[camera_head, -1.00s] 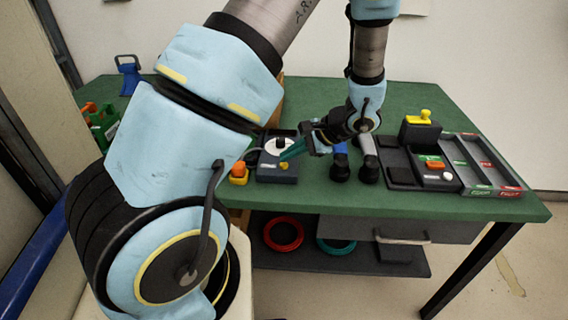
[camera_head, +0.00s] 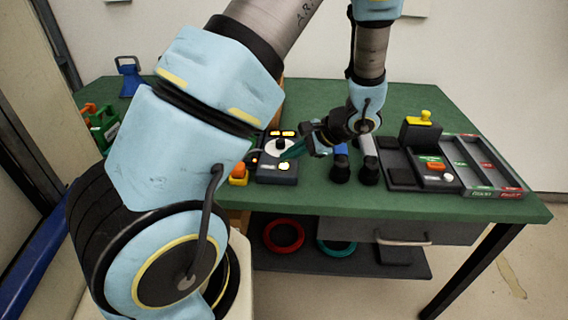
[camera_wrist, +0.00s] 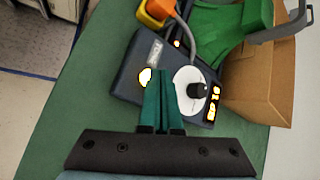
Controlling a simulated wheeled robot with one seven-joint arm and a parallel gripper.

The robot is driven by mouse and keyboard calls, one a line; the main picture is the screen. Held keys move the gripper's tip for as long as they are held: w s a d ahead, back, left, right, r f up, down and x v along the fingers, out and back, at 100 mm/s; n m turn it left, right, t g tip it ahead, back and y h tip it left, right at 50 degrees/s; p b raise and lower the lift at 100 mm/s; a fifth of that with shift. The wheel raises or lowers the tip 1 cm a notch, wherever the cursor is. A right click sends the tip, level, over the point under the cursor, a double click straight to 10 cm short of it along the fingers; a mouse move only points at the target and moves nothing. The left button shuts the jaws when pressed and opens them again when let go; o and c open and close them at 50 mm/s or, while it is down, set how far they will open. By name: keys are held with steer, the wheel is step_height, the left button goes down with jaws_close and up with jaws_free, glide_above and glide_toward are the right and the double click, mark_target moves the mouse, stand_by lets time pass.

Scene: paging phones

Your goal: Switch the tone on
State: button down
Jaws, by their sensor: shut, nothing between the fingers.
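A dark tone box (camera_head: 263,176) stands near the table's front edge, with a white dial (camera_head: 270,147) and a black knob on it. Its round front button (camera_head: 284,166) glows yellow, and small yellow lamps (camera_head: 282,133) at its back are lit. In the wrist view the glowing button (camera_wrist: 145,77), the dial (camera_wrist: 185,78), the knob (camera_wrist: 196,90) and the lit lamps (camera_wrist: 213,104) show too. My gripper (camera_head: 284,156) is shut and empty. In the wrist view its green fingertips (camera_wrist: 165,72) are over the box, between button and dial; contact cannot be told.
An orange-and-yellow button unit (camera_head: 239,173) sits left of the box, joined by a grey cable. Two handsets (camera_head: 340,165) and a dark station (camera_head: 430,165) with slotted trays (camera_head: 485,165) are to the right. A cardboard box (camera_wrist: 255,85) is close behind.

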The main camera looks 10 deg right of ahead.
mark_target(286, 166)
step_height(286, 166, up, 6)
steer(key=p, duration=0.4)
stand_by(0.5)
steer(key=shift+s+a+r, duration=0.1)
steer(key=shift+a+r, duration=0.05)
steer(key=shift+a, duration=0.2)
steer(key=s+a+r+n+g+h, duration=0.1)
steer(key=s+a+r+n+h, duration=0.2)
steer(key=a+n, duration=0.3)
steer(key=s+a+r+n+g+h, duration=0.1)
steer(key=s+a+r+n+h, duration=0.3)
steer(key=a+n, duration=0.3)
steer(key=shift+a+r+n+g+h, duration=0.35)
steer(key=shift+r+h, duration=0.25)
steer(key=shift+r, duration=0.3)
steer(key=shift+d, duration=0.1)
stand_by(0.7)
